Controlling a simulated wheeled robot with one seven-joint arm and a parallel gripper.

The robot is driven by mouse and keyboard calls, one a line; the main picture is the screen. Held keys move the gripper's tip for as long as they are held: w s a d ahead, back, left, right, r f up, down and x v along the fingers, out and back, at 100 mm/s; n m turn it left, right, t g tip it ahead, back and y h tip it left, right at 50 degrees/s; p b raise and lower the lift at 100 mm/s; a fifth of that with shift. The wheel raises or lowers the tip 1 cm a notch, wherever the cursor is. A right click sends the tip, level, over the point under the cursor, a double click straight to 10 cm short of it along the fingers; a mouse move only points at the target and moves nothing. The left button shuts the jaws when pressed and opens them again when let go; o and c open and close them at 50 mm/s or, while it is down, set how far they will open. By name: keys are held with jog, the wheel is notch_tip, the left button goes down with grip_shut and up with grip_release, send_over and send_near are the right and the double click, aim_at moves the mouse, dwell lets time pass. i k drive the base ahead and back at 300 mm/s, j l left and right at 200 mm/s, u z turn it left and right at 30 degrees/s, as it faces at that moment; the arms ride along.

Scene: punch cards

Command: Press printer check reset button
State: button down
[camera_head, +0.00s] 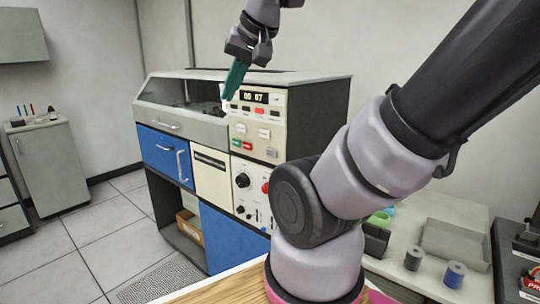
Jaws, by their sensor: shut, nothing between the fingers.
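A machine (212,160) with blue lower panels stands across the room. Its cream control panel (262,133) has a dark display (254,97) with pale digits. Below the display are small buttons, including a red-orange one (259,111). Lower down are a green button (236,143) and a red one (247,146). Labels are too small to read, so I cannot tell which is printer check reset. My gripper (226,99), with teal fingers, is shut and empty. It points down in front of the panel's upper left corner. I cannot tell whether its tips touch the panel.
A lower panel has black knobs (242,180) and a round red control partly behind my arm. My arm hides part of the machine's right side. A side table (455,208) at right holds a grey tray (455,244) and two spools. A grey cabinet (55,165) stands at left.

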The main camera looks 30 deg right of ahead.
aim_at(271, 153)
jog(key=k+l+u, duration=0.2)
jog(key=l, duration=0.2)
jog(key=k+l+u, duration=0.2)
jog(key=l, duration=0.15)
jog(key=k+l+u, duration=0.2)
jog(key=l, duration=0.2)
jog(key=i, duration=0.1)
